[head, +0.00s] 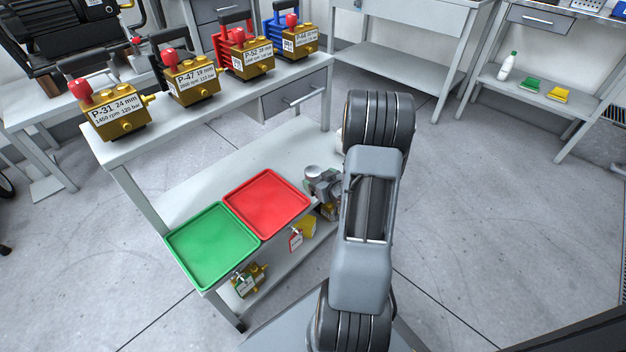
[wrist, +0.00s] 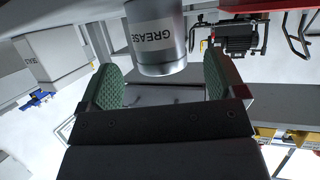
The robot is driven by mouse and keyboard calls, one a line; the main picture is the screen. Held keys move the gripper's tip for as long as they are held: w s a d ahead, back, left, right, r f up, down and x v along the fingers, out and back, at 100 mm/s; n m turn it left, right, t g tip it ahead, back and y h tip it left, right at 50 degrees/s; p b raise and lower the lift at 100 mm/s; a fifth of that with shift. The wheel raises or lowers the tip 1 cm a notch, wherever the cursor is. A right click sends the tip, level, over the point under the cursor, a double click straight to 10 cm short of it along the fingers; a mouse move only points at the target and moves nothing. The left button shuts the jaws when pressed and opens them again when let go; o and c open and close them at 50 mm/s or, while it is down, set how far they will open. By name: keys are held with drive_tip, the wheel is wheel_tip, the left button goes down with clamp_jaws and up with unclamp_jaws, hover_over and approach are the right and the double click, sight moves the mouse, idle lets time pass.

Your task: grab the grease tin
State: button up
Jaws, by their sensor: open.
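The grease tin (wrist: 155,40) is a grey metal cylinder with a white label reading GREASE. In the wrist view it is at the top centre, in the space between the two green-padded fingers of my gripper (wrist: 162,66). The fingers are wide apart, and a gap shows on each side of the tin. Its upper part is cut off by the picture edge. In the head view a grey round top (head: 315,172), likely the tin, shows beside the red tray, left of my arm. My gripper there is mostly hidden behind my arm.
On the bench's middle shelf lie a red tray (head: 267,203) and a green tray (head: 213,245). Several brass pumps stand on the upper shelf (head: 290,84) above. A light box (wrist: 50,55) is at the left of the wrist view. Open floor (head: 490,220) lies to the right.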

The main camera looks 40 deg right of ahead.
drive_tip(key=b+x, duration=0.1)
drive_tip(key=x, duration=0.2)
drive_tip(key=shift+w+f+b, duration=0.2)
drive_tip(key=shift+f+b, duration=0.1)
drive_tip(key=shift+b, duration=0.1)
drive_tip(key=shift+w+d+f, duration=0.1)
drive_tip(key=shift+w+f, duration=0.1)
drive_tip(key=shift+w, duration=0.45)
drive_tip(key=c, duration=1.1)
drive_tip(key=shift+r, duration=0.15)
